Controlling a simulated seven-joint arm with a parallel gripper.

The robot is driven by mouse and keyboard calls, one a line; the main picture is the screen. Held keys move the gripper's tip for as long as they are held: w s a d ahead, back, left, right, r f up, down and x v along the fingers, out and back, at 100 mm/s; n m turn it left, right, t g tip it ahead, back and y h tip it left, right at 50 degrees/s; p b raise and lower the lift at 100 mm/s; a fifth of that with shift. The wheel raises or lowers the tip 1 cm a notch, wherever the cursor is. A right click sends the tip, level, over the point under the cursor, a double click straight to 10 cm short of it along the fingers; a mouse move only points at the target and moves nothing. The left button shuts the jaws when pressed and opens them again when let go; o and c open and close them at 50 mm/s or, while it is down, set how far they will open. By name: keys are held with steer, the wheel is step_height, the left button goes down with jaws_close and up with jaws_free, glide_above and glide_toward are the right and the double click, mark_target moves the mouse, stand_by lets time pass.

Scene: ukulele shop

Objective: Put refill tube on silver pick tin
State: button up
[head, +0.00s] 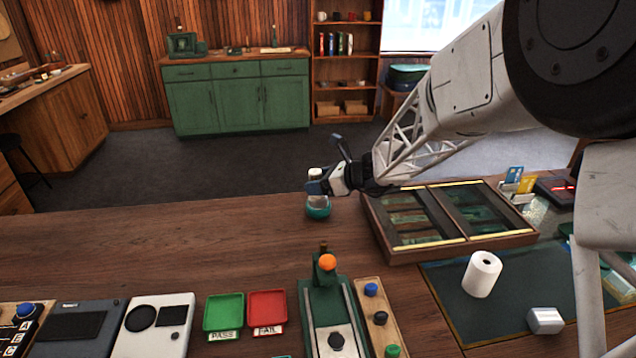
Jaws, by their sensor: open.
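My gripper (327,170) is open at the back edge of the wooden counter, with one finger raised and the other low. A small bottle-like thing with a pale top and a teal base (318,209) stands there, partly hidden behind the lower finger. I cannot tell whether it is the refill tube, or whether the finger touches it. A small silver-white box (545,320), possibly the silver pick tin, lies on the dark mat at the lower right. Nothing else in view is clearly the refill tube.
A glass-topped wooden display case (376,222) lies right of my gripper. A white paper roll (482,273) stands on the dark mat (445,292) near the silver-white box. A green jig (325,290) and green and red trays (224,312) are in front.

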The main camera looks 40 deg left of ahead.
steer(key=v, duration=1.2)
stand_by(0.8)
steer(key=s+d+r+n+t+h, duration=0.1)
steer(key=s+d+r+n+h, duration=0.15)
steer(key=d, duration=0.75)
steer(key=s+d+r+n+t+h, duration=0.1)
steer(key=s+d+n, duration=0.25)
steer(key=d, duration=0.55)
steer(key=s+d+r+n+t+h, duration=0.15)
steer(key=s+d, duration=0.25)
steer(key=d, duration=0.6)
steer(key=s+d+n+t+h, duration=0.1)
steer(key=s+d+n+h, duration=0.2)
steer(key=s+d, duration=0.6)
steer(key=s+d+f+n+t+h, duration=0.1)
steer(key=s+d+n+h, duration=0.3)
steer(key=s+d, duration=0.6)
steer(key=d+h, duration=0.1)
steer(key=d, duration=0.5)
steer(key=shift+d, duration=0.35)
